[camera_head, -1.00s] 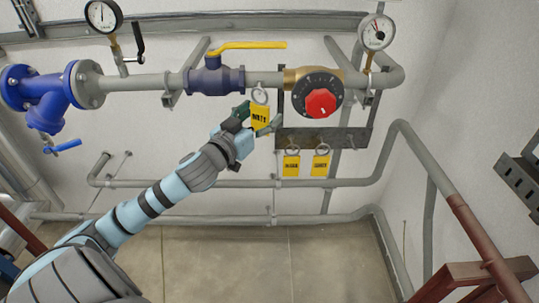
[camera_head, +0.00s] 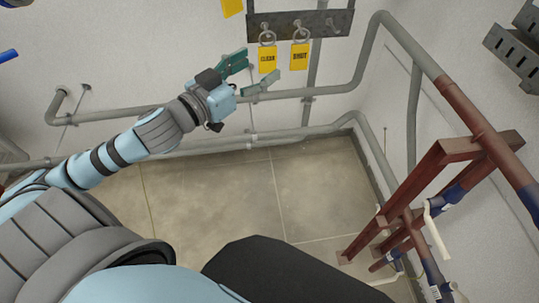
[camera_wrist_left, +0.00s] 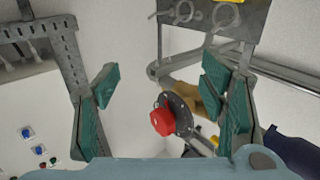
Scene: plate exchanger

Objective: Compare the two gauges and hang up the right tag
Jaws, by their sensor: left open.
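Two yellow tags, one reading CLEAN (camera_head: 268,60) and one that seems to read SHUT (camera_head: 300,57), hang by rings from the dark hook rack (camera_head: 318,24) in the head view. The lower part of another yellow tag (camera_head: 232,7) shows at the top edge. My left gripper (camera_head: 263,72) is open, its fingers just left of and below the CLEAN tag; contact is unclear. In the left wrist view, nothing is between its fingers (camera_wrist_left: 163,92); the red knob (camera_wrist_left: 161,121) shows beyond them. Both gauges are out of view. My right gripper is not in view.
Grey pipes (camera_head: 300,93) run along the wall below the rack and bend down at the right. A red-brown frame (camera_head: 410,190) stands at right. The floor (camera_head: 215,200) between is clear. A white panel with buttons (camera_wrist_left: 35,125) shows in the left wrist view.

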